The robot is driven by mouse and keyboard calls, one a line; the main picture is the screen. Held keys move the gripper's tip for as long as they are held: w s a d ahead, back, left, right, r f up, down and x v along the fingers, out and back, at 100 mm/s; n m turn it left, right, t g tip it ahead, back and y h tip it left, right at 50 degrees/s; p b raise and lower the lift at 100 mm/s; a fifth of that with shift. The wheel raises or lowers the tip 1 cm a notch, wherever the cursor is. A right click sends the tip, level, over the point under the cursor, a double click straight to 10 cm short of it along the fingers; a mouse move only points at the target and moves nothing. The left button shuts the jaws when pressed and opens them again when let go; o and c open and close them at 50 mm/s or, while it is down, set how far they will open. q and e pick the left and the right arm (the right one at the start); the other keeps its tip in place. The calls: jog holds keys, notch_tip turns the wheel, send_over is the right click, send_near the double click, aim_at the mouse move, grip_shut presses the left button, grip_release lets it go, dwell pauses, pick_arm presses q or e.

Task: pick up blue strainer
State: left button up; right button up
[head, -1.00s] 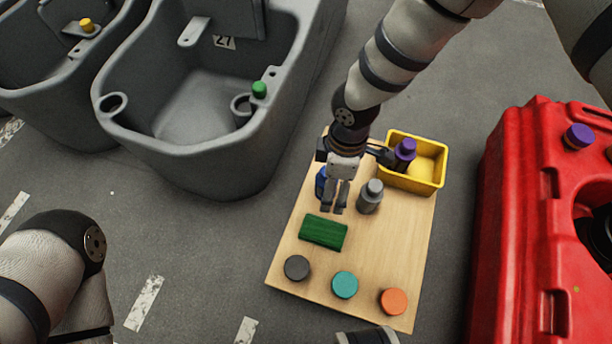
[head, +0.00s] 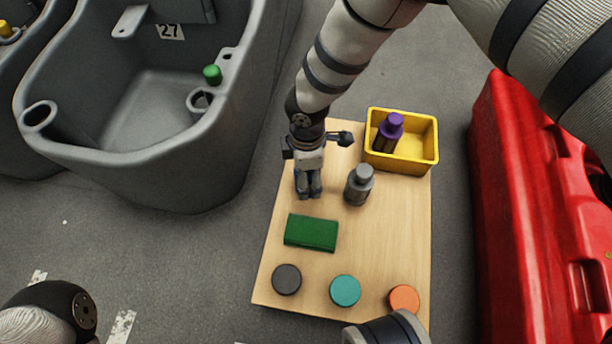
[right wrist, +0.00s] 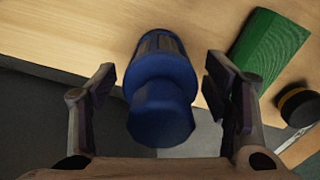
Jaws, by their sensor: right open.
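The blue strainer (right wrist: 160,95) shows in the right wrist view as a dark blue capped cylinder with a ribbed body. It stands on the wooden board (head: 270,270), near its left edge. My right gripper (right wrist: 165,100) is open, with one finger on each side of the strainer and a visible gap at both sides. My left gripper is not in view.
On the board are a grey bottle (head: 358,187), a green pad (head: 311,232), and black (head: 287,279), teal (head: 345,290) and orange (head: 404,298) discs. A yellow bin (head: 420,167) holds a purple bottle (head: 388,132). A grey tank (head: 150,165) stands left, a red tank (head: 510,200) right.

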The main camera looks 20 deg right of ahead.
jog(key=shift+r, duration=0.1)
jog(key=c, duration=1.2)
jog(key=shift+c, duration=0.2)
